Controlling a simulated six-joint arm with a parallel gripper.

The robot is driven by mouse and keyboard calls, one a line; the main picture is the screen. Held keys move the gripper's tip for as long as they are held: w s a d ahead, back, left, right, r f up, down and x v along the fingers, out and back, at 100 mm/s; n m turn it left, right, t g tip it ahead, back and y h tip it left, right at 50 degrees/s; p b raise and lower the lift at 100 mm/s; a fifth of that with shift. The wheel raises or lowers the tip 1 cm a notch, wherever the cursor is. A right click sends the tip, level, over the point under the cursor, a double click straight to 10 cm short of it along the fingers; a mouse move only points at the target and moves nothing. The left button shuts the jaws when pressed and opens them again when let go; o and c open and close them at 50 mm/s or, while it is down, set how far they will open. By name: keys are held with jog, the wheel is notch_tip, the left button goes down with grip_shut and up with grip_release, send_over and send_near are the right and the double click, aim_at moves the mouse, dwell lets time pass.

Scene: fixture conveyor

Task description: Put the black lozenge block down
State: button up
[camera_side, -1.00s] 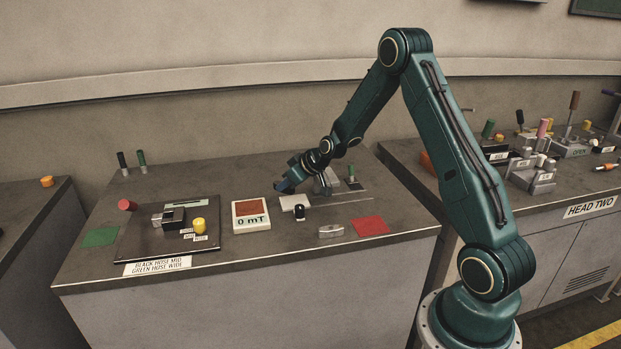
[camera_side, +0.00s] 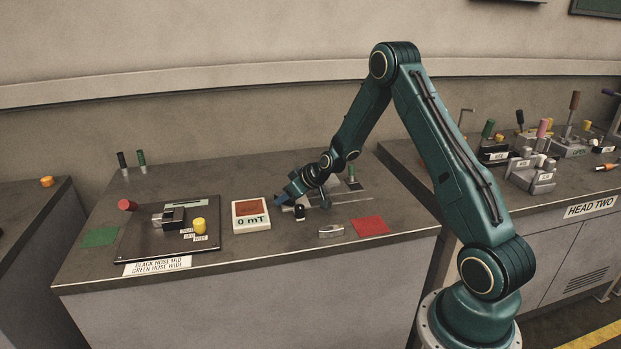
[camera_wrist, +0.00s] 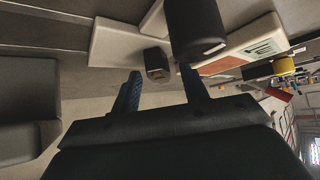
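A small black block (camera_side: 300,212), which I take for the lozenge block, stands on the bench just in front of a white block (camera_side: 287,208) in the side view. A small dark block (camera_wrist: 157,65) beside the white block (camera_wrist: 112,42) in the wrist view looks like the same piece. My gripper (camera_side: 284,199) is low over the bench, close to the left of the black block. In the wrist view its two blue-padded fingers (camera_wrist: 160,80) are apart, with the dark block beyond the gap. I see nothing gripped. Contact with the bench or block cannot be told.
A white meter (camera_side: 251,224) reading 0 mT stands to the left. A metal piece (camera_side: 331,231) and a red mat (camera_side: 370,225) lie to the right. A large black cylinder (camera_wrist: 196,28) fills the wrist view's top.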

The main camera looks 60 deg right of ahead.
jog(key=shift+r, duration=0.1)
jog(key=shift+r, duration=0.15)
jog(key=v, duration=1.2)
dwell(0.3)
jog(key=shift+a, duration=0.1)
dwell(0.4)
jog(key=s+a+r+n+g, duration=0.1)
jog(key=s+a+r, duration=0.3)
jog(key=a+r, duration=0.25)
jog(key=s+a+r+g, duration=0.1)
jog(key=s+a+r, duration=0.35)
jog(key=a, duration=0.25)
jog(key=s+a+r, duration=0.2)
jog(key=s+a, duration=0.2)
jog(key=s, duration=0.5)
jog(key=s+a+r+m+g, duration=0.1)
jog(key=s+a+r, duration=0.2)
jog(key=s, duration=0.6)
jog(key=shift+a, duration=0.45)
